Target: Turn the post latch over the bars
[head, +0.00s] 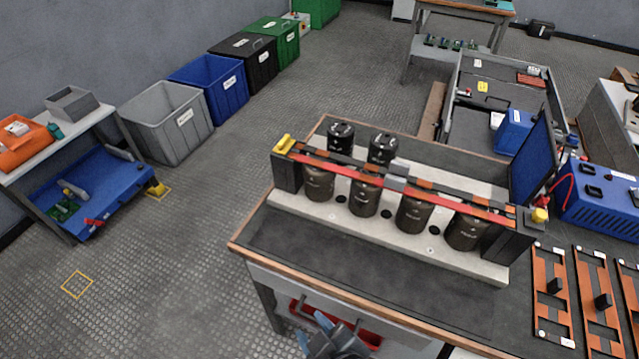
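The capacitor bank stands on the dark workbench, with several dark cylindrical capacitors (364,197) in a pale base (400,240). A red bar (400,186) and an orange-and-black bar (440,190) run along its top between two black end posts. The left post (286,171) carries a yellow latch (284,143), which looks angled across the line of the bars. The right post (508,243) has a yellow latch (539,215) at its outer end, apparently beside the bars. A blue-grey and dark part, probably my gripper (338,342), shows at the bottom edge; its fingers cannot be made out.
The workbench's front strip (340,255) is bare. Orange frames (552,300) lie at right, near a blue unit (600,195) and a dark upright panel (537,155). A red tray (370,338) sits below the bench.

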